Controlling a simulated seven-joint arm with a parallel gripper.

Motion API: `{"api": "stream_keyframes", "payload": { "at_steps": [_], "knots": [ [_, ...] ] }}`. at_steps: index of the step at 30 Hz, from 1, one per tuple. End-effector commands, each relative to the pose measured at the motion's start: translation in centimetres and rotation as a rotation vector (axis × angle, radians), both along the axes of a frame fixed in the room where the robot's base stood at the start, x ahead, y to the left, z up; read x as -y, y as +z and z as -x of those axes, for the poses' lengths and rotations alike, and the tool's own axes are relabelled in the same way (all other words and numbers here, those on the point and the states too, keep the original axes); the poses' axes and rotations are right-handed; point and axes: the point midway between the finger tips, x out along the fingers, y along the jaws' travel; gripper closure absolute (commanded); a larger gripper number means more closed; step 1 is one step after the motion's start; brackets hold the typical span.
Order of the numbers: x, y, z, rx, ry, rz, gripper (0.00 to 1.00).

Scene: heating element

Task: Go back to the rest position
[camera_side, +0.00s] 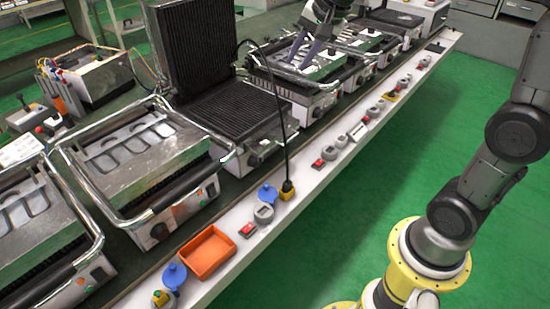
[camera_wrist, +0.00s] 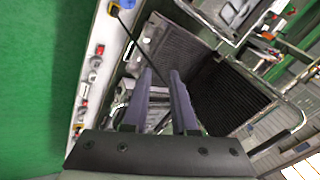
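My gripper (camera_side: 306,52) is at the top of the side view, above the contact grills in the far part of the row. In the wrist view its two purple-grey fingers (camera_wrist: 161,74) stand apart, with nothing seen between them. The grill with the raised lid (camera_side: 188,45) is left of the gripper in the side view; its dark ribbed plates also show in the wrist view (camera_wrist: 222,92). A black cable (camera_side: 278,105) runs down to a yellow plug (camera_side: 287,190) on the white ledge. Whether the fingertips touch the grill below them cannot be told.
Several more grills line the bench, one with a metal tray (camera_side: 130,150) on top. The white ledge (camera_side: 225,272) carries an orange bin (camera_side: 208,252), blue knobs (camera_side: 174,275) and red switches (camera_side: 247,230). The green floor (camera_side: 370,200) between the ledge and my base is clear.

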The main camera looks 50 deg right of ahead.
Motion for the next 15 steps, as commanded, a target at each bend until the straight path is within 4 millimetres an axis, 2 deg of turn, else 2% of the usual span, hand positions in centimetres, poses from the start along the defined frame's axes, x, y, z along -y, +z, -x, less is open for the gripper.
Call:
{"api": "stream_keyframes", "payload": {
  "at_steps": [1,3,7,11,15],
  "knots": [
    [-1.2,1.1,2.2,0.020,0.056,0.027,0.74],
    [-2.5,1.9,5.0,0.039,0.138,0.068,0.74],
    [-4.5,2.3,10.4,0.070,0.301,0.154,0.74],
    [-5.7,1.3,15.5,0.082,0.468,0.246,0.74],
    [-6.3,-1.0,20.0,0.076,0.644,0.345,0.74]
  ]
}}
